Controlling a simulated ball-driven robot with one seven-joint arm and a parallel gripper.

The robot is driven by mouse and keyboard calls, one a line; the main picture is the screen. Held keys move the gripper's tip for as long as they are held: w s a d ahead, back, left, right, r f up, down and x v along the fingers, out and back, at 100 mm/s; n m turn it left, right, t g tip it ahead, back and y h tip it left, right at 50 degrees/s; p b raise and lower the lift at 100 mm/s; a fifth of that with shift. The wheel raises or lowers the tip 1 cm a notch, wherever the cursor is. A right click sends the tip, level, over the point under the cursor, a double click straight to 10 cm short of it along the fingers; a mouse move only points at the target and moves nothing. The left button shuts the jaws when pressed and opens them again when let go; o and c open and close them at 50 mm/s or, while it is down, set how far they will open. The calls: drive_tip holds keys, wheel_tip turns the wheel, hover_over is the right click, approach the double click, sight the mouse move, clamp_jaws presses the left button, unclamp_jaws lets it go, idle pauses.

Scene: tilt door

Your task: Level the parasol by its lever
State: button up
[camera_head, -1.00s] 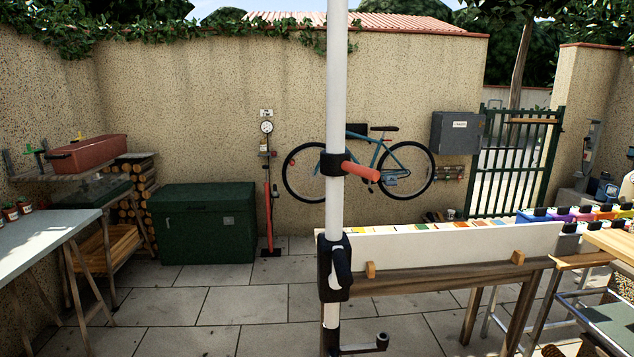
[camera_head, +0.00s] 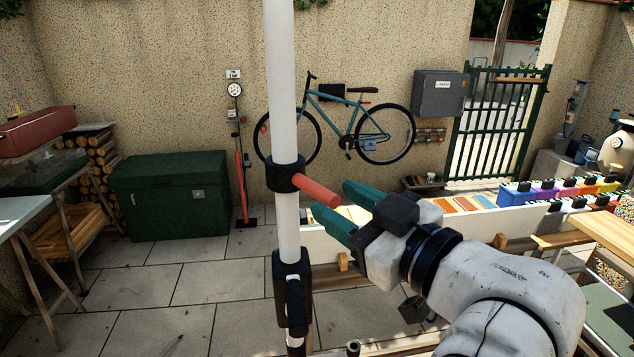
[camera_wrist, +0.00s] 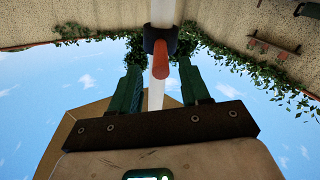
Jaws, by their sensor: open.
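The parasol's white pole (camera_head: 284,110) stands upright in front of me in the head view. A black collar (camera_head: 285,174) on it carries the red-orange lever (camera_head: 318,192), which sticks out to the right and slightly down. My gripper (camera_head: 348,210) is open, with green fingers pointing left at the lever's free end. In the wrist view the lever (camera_wrist: 161,62) lies between the two open fingers (camera_wrist: 160,88), seemingly apart from both, with the collar (camera_wrist: 160,38) beyond it. The large tan shape (camera_wrist: 68,130) in the wrist view may be the canopy; the head view does not show the canopy.
A black crank housing (camera_head: 292,290) sits lower on the pole. A white board and bench with colour swatches (camera_head: 465,204) stand behind my gripper. A wooden table (camera_head: 610,228) is at the right. The paving at left is clear before the green chest (camera_head: 172,198).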

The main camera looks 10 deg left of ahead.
sight(297, 179)
drive_tip(key=p+x, duration=0.1)
drive_tip(key=x, duration=0.4)
drive_tip(key=shift+w+a, duration=0.15)
drive_tip(key=shift+a, duration=0.15)
clamp_jaws()
idle(0.5)
